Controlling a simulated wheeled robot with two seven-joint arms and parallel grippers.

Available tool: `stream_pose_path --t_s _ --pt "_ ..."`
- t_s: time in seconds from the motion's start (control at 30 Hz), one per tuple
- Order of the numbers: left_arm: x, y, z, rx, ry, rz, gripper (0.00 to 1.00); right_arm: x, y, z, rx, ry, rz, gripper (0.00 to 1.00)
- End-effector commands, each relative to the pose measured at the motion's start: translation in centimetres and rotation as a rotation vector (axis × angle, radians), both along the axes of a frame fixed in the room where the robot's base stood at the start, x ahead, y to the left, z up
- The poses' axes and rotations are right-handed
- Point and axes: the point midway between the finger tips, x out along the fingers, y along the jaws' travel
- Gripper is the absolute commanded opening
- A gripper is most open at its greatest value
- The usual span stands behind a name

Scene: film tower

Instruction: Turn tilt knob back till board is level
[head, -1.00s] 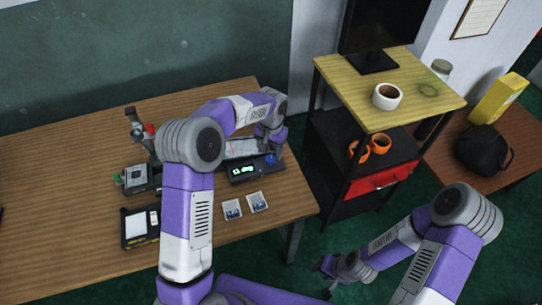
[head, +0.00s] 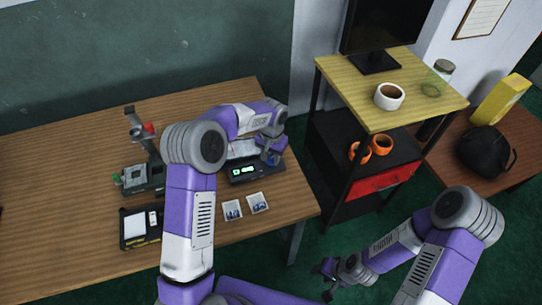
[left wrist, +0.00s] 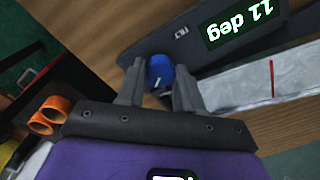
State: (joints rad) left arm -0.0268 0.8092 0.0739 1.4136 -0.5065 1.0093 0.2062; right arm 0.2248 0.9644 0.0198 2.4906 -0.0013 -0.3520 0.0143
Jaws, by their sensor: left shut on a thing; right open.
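The tilt knob (left wrist: 160,72) is blue with a white mark and sits between the fingertips of my left gripper (left wrist: 157,84) in the left wrist view. The gripper is shut on it. In the head view my left gripper (head: 270,156) covers the right end of the black control box (head: 262,175). The green display (left wrist: 240,22) reads 11 deg, upside down in the left wrist view. The pale board (left wrist: 262,82) carries a red line (left wrist: 272,80); it also shows behind the box in the head view (head: 241,147). My right gripper (head: 327,272) is open and empty, low over the floor.
Two small picture cards (head: 245,207) lie in front of the box. A stand device (head: 143,178) and a black-framed pad (head: 139,226) are to the left.

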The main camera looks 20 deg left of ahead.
Motion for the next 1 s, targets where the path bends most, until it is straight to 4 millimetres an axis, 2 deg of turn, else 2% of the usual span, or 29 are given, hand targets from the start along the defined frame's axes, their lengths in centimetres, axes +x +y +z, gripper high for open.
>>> stream_pose_path --t_s 0.27,0.47,1.0 --pt "0.0 0.0 0.1 0.001 -0.001 0.035 0.05 0.0 0.0 0.1 0.0 0.0 0.0 0.47" --pt "0.0 0.0 0.1 0.002 0.001 0.138 0.05 0.0 0.0 0.5 0.0 0.0 0.0 0.47" --pt "0.1 -0.1 0.1 0.002 0.0 0.617 0.05 0.0 0.0 2.1 0.0 0.0 0.0 0.47"
